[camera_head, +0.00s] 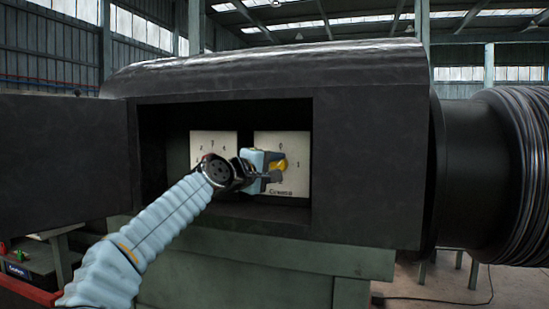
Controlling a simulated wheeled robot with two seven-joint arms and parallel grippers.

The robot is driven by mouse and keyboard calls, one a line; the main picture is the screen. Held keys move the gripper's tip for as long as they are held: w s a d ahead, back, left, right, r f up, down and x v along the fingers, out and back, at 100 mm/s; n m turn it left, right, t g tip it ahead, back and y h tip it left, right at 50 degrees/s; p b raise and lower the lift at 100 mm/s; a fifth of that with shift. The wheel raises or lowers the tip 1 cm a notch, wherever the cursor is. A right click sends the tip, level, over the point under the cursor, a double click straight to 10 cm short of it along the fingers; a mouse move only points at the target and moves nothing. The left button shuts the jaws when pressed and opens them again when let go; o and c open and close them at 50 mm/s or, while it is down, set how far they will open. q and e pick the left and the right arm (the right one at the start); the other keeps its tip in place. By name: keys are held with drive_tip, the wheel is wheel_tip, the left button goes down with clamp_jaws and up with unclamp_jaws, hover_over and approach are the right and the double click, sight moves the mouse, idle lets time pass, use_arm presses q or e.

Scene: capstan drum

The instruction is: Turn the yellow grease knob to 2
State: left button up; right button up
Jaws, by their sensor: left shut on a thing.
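The yellow grease knob (280,165) sits on the right-hand white dial plate (296,142) inside the open dark housing. The plate shows a 0 at the top, a 1 at the right and lettering along the bottom. My left gripper (275,168) reaches in from the left and is shut on the yellow knob. The gripper hides much of the knob and the left part of the plate, so I cannot tell exactly where the knob points. My right gripper is not in view.
A second white dial plate (212,141) is to the left, partly behind my left wrist. The recess walls of the dark housing (370,150) surround both plates. Its open door (62,152) stands at the left. A cable-wound drum (515,170) is at the right.

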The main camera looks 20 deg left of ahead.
use_arm(q)
drive_tip(key=m+p, duration=0.2)
drive_tip(key=shift+r+m+g+y, duration=0.3)
drive_tip(key=shift+g, duration=0.1)
drive_tip(key=shift+m+p, duration=0.55)
drive_tip(key=shift+m, duration=0.25)
drive_tip(key=shift+d+f+m+g+y, duration=0.1)
drive_tip(key=shift+m+g+y, duration=0.3)
drive_tip(key=shift+m, duration=0.4)
drive_tip(key=shift+m+y, duration=0.5)
drive_tip(key=shift+m, duration=0.5)
drive_tip(key=m+g+y, duration=0.1)
drive_tip(key=m+y, duration=0.1)
drive_tip(key=m, duration=0.2)
drive_tip(key=shift+d, duration=0.15)
drive_tip(key=m+y, duration=0.2)
drive_tip(key=m, duration=0.1)
drive_tip(key=shift+d, duration=0.1)
drive_tip(key=m+y, duration=0.1)
drive_tip(key=m, duration=0.2)
drive_tip(key=shift+m+y, duration=0.3)
drive_tip(key=shift+y, duration=0.1)
drive_tip(key=shift+d+f+m+t+y, duration=0.1)
drive_tip(key=shift+m+t+y, duration=0.45)
drive_tip(key=shift+m, duration=0.85)
